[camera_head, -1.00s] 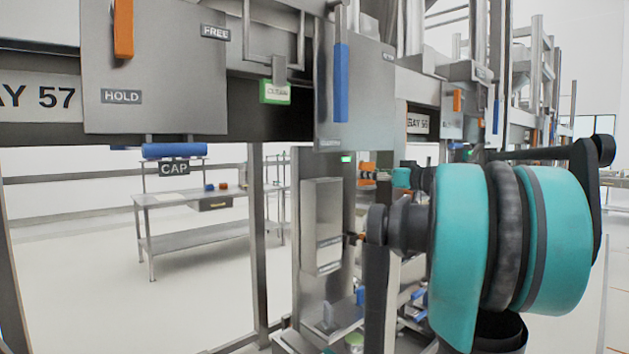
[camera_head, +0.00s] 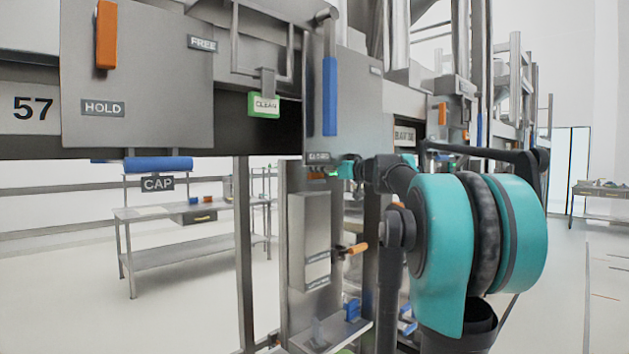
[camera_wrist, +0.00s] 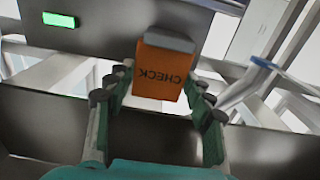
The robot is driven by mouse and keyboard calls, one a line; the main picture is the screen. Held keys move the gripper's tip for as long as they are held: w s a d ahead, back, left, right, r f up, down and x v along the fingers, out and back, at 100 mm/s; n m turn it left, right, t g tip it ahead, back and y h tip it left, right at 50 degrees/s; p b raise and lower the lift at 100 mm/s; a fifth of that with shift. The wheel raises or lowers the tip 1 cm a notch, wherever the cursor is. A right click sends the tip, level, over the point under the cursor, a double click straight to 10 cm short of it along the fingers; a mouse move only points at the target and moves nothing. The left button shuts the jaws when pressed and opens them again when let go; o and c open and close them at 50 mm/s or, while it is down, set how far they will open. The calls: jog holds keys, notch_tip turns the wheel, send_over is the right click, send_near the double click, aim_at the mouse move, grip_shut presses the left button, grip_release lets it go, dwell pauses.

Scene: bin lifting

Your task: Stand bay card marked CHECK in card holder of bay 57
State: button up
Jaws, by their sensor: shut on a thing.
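In the wrist view my gripper (camera_wrist: 162,86) is shut on an orange card (camera_wrist: 163,78) with a grey top edge. Its word CHECK reads upside down there. In the head view the small teal end of my arm (camera_head: 346,168) shows below the grey panel; the card is not clearly visible there. The bay sign ending in 57 (camera_head: 32,108) is at the left edge. A green card marked CLEAN (camera_head: 264,105) stands in a grey holder (camera_head: 267,80) on the dark rail, up and left of my gripper.
A panel marked HOLD and FREE (camera_head: 150,80) and a second panel with a blue handle (camera_head: 330,97) flank the CLEAN card. A blue roller (camera_head: 158,163) hangs above the CAP label (camera_head: 158,184). A grey box (camera_head: 309,235) and orange knob (camera_head: 357,248) sit below.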

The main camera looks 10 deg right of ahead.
aim_at(318, 178)
jog(key=x, duration=0.3)
jog(key=shift+f, duration=1.8)
jog(key=o, duration=1.2)
jog(key=shift+f, duration=0.1)
jog(key=shift+c, duration=0.2)
jog(key=v, duration=1.2)
